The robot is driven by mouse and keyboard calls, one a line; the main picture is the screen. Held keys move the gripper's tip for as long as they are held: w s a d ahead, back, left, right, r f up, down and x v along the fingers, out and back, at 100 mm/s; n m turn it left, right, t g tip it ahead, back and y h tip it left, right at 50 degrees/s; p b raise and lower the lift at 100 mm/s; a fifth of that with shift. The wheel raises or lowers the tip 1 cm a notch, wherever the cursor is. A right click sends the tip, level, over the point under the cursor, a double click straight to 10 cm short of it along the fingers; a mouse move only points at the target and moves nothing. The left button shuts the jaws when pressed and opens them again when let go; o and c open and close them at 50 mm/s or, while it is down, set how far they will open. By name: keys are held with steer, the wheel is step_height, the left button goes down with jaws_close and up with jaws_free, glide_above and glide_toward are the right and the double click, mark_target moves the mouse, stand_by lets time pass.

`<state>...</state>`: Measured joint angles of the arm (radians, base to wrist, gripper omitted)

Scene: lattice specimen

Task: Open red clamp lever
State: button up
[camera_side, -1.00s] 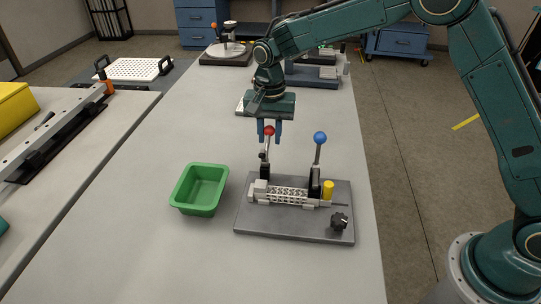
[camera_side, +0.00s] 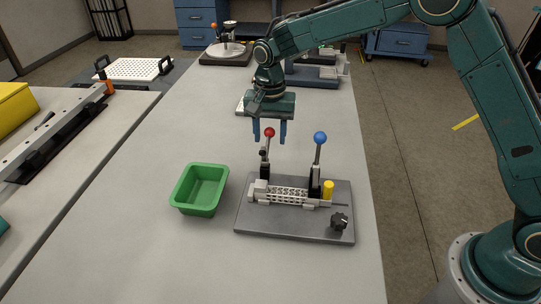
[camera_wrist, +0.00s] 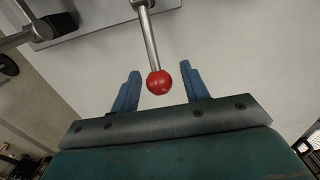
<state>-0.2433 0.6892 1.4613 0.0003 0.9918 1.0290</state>
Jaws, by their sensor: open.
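The red clamp lever is a thin metal rod with a red ball knob (camera_side: 269,132); it stands nearly upright on the left of the grey fixture plate (camera_side: 290,232). My gripper (camera_side: 270,138) is open, with its two blue fingers on either side of the red knob. In the wrist view the red ball (camera_wrist: 159,83) sits between the spread fingers of my gripper (camera_wrist: 158,85), with a gap on each side. A white lattice specimen (camera_side: 288,195) lies across the fixture below the lever.
A second lever with a blue knob (camera_side: 320,138) stands close on the right. A yellow cylinder (camera_side: 328,188) and a black knob (camera_side: 340,221) are on the plate. A green bin (camera_side: 200,190) stands left of it.

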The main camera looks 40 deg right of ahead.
steer(key=shift+r, duration=2.4)
